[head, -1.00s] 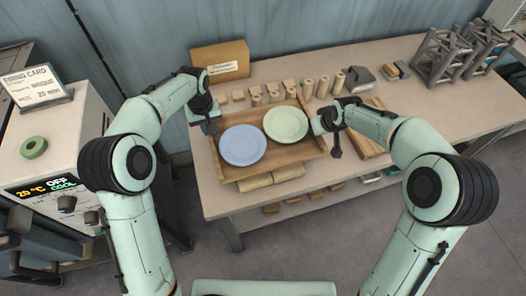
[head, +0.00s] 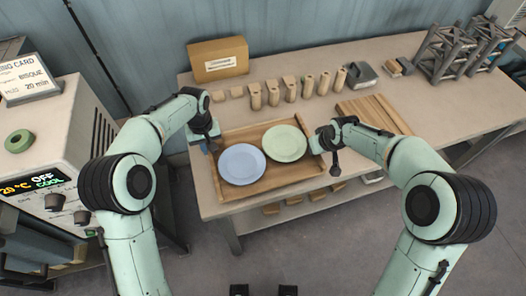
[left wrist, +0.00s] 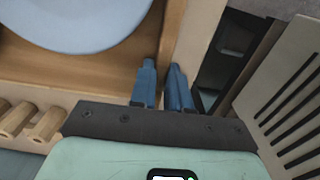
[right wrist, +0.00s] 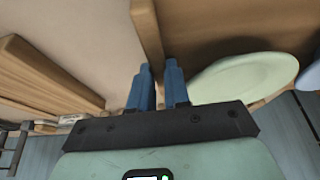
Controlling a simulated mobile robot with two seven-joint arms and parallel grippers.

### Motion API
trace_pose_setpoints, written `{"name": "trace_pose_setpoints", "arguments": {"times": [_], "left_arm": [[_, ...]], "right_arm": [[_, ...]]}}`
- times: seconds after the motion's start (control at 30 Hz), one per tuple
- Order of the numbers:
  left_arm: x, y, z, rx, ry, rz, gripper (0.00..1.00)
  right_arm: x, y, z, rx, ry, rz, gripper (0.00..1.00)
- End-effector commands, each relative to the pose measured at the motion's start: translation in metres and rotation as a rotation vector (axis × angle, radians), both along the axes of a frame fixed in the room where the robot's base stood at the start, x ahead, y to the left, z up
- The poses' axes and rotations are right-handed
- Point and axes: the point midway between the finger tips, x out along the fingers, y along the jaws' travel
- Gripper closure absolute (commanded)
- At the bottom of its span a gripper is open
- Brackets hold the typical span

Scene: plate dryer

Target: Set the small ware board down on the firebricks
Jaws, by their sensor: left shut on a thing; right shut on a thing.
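The small ware board (head: 282,183), a shallow wooden tray, carries a blue plate (head: 242,164) at left and a pale green plate (head: 285,143) at right. It is at the table's front edge. My left gripper (head: 209,140) is shut on the board's left wall (left wrist: 173,35), one finger on each side. My right gripper (head: 317,143) is shut on the right wall (right wrist: 148,35). The firebricks cannot be seen, with the board covering the place where they lay. I cannot tell whether the board touches them.
Several upright tan posts (head: 290,88) stand behind the board. A cardboard box (head: 218,59) is at the back left, and a slatted board (head: 375,115) lies to the right. Metal stands (head: 445,55) are at the far right. The kiln (head: 65,150) stands left.

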Motion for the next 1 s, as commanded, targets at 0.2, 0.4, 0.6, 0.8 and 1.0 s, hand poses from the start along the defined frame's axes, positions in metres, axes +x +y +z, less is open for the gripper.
{"name": "trace_pose_setpoints", "arguments": {"times": [0.2, 0.4, 0.6, 0.8, 1.0], "left_arm": [[-0.003, 0.0, -0.008, 0.001, 0.004, 0.0, 0.58], [-0.003, 0.0, -0.008, 0.001, 0.004, 0.0, 0.58], [-0.002, 0.0, 0.002, 0.0, 0.001, 0.0, 0.58], [-0.001, 0.0, 0.032, 0.0, 0.0, 0.0, 0.58], [-0.001, 0.0, 0.059, 0.0, 0.002, 0.001, 0.58]], "right_arm": [[-0.003, 0.0, -0.008, 0.0, 0.005, -0.001, 0.58], [-0.003, 0.0, -0.008, 0.0, 0.004, -0.001, 0.58], [-0.003, 0.0, -0.008, 0.0, 0.004, 0.0, 0.58], [-0.003, 0.0, -0.008, 0.0, 0.004, 0.0, 0.58], [-0.003, 0.0, -0.008, 0.0, 0.004, 0.0, 0.58]]}}
